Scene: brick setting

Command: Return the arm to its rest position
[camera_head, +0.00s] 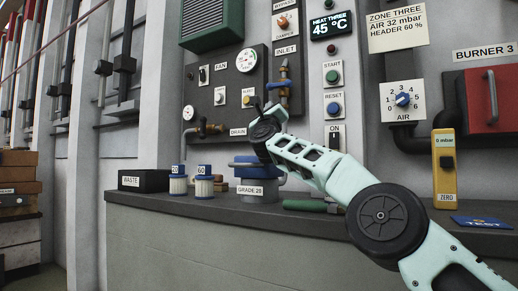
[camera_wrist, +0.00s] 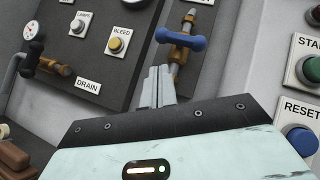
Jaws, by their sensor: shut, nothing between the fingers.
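My arm (camera_head: 320,165), pale mint with dark joints, reaches from the lower right of the head view up and left over the counter, its far end in front of the dark valve panel. My gripper shows in the wrist view (camera_wrist: 158,88), with its pale fingers together and nothing between them. The fingertips appear just below and left of the blue-handled inlet valve (camera_wrist: 181,40); I cannot tell the gap in depth. In the head view that valve (camera_head: 277,84) is just above my wrist, and the fingers are not clearly visible there.
The counter (camera_head: 150,200) carries a black waste box (camera_head: 143,181), two small filter jars, a grey can labelled Grade 25 (camera_head: 258,192) and a yellow gauge (camera_head: 445,165). The drain valve (camera_wrist: 50,65), RESET button (camera_wrist: 302,140) and START button (camera_wrist: 308,70) flank the gripper.

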